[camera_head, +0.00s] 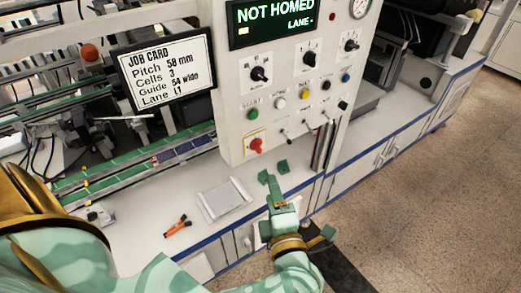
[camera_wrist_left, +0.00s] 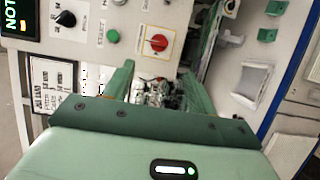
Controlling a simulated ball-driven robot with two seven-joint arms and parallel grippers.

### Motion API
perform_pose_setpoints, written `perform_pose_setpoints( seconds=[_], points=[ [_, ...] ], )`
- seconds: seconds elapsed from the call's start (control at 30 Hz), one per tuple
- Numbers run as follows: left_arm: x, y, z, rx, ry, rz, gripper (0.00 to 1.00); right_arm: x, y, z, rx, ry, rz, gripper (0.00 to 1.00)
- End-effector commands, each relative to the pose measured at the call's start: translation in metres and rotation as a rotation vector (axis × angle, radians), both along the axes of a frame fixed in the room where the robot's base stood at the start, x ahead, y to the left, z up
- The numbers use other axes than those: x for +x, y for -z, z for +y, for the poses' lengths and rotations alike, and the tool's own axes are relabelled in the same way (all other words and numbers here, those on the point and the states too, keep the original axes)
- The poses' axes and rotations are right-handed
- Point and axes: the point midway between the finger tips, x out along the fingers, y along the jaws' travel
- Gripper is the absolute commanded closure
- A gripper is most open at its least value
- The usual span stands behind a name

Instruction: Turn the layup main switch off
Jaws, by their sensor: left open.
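The main switch (camera_head: 256,145) appears to be the red rotary knob on a yellow plate, low on the left of the pale control panel (camera_head: 235,85). In the left wrist view the red knob (camera_wrist_left: 158,44) shows beyond and between the fingers; I cannot tell its exact setting. My left gripper (camera_head: 276,192) is open and empty, in front of and below the panel in the head view. The green fingers (camera_wrist_left: 160,88) show in the left wrist view, apart from the knob. The right gripper is in neither view.
The panel display (camera_head: 270,18) reads NOT HOMED. A green button (camera_head: 253,114), black knobs and small toggles sit near the red knob. A job card (camera_head: 163,72) is left.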

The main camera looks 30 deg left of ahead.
Motion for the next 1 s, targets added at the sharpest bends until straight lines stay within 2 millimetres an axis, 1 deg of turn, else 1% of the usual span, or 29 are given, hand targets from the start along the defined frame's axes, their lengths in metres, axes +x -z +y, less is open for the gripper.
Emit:
perform_pose_setpoints(
  seconds=[0.1,0.3,0.5,0.7,0.97,1.0],
  points=[
    [0.022,-0.001,0.022,0.007,-0.002,-0.006,0.44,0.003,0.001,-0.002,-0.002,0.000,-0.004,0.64],
    [0.058,0.000,0.059,0.008,-0.002,-0.004,0.44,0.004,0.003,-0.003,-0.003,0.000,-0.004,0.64],
    [0.085,0.000,0.086,0.008,-0.001,-0.002,0.44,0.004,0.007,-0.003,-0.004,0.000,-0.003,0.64],
    [0.096,0.000,0.097,0.005,-0.001,-0.001,0.44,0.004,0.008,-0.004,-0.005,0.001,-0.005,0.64],
    [0.097,0.000,0.098,0.004,-0.001,-0.001,0.44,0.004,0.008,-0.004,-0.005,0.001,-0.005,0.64],
    [0.097,0.000,0.098,0.004,-0.001,-0.001,0.49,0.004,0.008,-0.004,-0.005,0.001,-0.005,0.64]
  ],
)
